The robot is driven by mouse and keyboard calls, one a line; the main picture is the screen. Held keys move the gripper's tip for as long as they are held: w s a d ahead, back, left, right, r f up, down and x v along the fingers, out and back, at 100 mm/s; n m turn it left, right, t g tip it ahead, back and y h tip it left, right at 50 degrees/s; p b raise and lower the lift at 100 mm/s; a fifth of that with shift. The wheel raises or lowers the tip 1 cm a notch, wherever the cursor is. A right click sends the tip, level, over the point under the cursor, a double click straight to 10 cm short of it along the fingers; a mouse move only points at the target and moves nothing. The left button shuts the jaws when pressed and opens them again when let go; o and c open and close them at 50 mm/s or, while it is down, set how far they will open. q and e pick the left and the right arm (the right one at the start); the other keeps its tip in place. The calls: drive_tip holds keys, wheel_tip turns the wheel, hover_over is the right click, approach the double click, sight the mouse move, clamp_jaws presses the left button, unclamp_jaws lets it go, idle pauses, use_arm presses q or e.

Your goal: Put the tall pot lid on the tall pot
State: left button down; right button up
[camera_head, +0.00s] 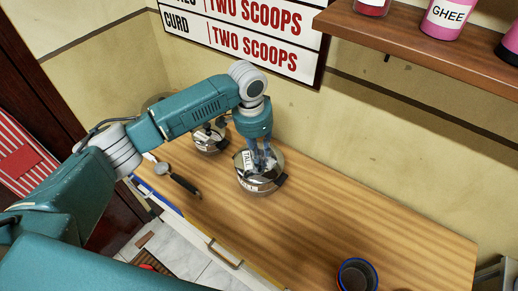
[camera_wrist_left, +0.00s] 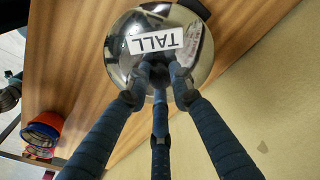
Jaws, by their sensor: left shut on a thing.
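The tall pot lid (camera_head: 248,160) is a shiny steel disc with a white label reading TALL. It fills the top middle of the wrist view (camera_wrist_left: 123,62). The tall pot (camera_head: 262,186) is a steel pot with a black handle on the wooden counter, directly under the lid. I cannot tell whether the lid's rim touches it. My left gripper (camera_head: 264,163) points down with its fingers shut on the lid's top centre, also seen in the wrist view (camera_wrist_left: 160,76). The fingers hide the knob. My right gripper is not in view.
A second, smaller steel pot (camera_head: 208,140) stands behind, to the left. A black-handled utensil (camera_head: 184,183) lies near the counter's left front. A dark blue-rimmed bowl (camera_head: 357,276) sits at the front right. The counter (camera_head: 360,213) is clear to the right. A wall shelf (camera_head: 430,44) holds pink jars.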

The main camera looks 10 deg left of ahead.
use_arm(q)
drive_tip(key=shift+f, duration=0.6)
drive_tip(key=c, duration=1.8)
unclamp_jaws()
drive_tip(key=r+p, duration=0.8)
drive_tip(key=p, duration=0.1)
drive_tip(key=shift+s+a+r+p, duration=0.35)
drive_tip(key=shift+a+r, duration=0.05)
drive_tip(key=shift+r+b, duration=0.1)
drive_tip(key=shift+b, duration=0.2)
drive_tip(key=shift+a+r, duration=0.1)
drive_tip(key=shift+r, duration=0.9)
